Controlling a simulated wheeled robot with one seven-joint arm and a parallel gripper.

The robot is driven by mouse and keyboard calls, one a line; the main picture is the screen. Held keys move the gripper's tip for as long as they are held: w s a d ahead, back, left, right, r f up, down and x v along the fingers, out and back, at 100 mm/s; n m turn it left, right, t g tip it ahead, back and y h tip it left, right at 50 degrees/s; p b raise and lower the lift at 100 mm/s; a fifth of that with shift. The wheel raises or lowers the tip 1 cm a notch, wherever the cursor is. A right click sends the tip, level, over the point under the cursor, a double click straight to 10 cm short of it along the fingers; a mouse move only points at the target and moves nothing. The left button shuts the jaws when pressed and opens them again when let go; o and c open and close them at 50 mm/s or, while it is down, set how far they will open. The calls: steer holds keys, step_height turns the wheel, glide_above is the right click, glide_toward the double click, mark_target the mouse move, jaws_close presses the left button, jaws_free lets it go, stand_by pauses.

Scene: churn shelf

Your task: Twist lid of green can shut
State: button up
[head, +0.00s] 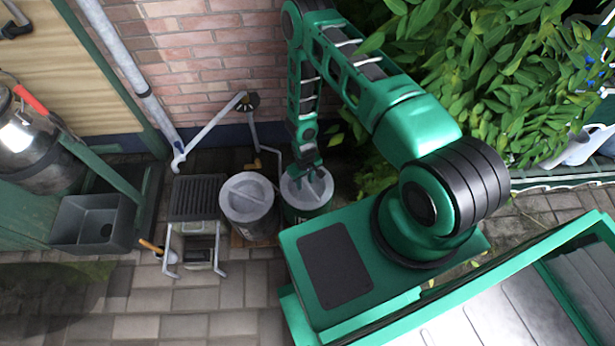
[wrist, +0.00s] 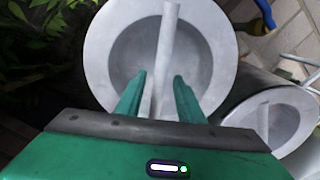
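The green can (head: 306,212) stands against my base's left side in the head view, its body partly hidden. Its round grey lid (head: 321,194) has a raised straight bar across it. In the wrist view, the lid (wrist: 105,60) fills the upper middle and its bar (wrist: 168,35) runs down between my fingers. My gripper (head: 308,176) is over the lid, pointing down. In the wrist view, my gripper (wrist: 158,76) is open, with a gap between each finger and the bar. I cannot tell how tightly the lid sits.
A grey can (head: 247,200) with a similar barred lid stands close to the left of the green can. Left of it is a slatted grey rack (head: 197,197). A brick wall (head: 215,50) is behind, and leafy plants (head: 480,70) crowd the right. The paving (head: 150,325) in front is clear.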

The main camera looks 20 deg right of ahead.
steer(key=shift+f, duration=0.5)
jaws_close()
stand_by(1.2)
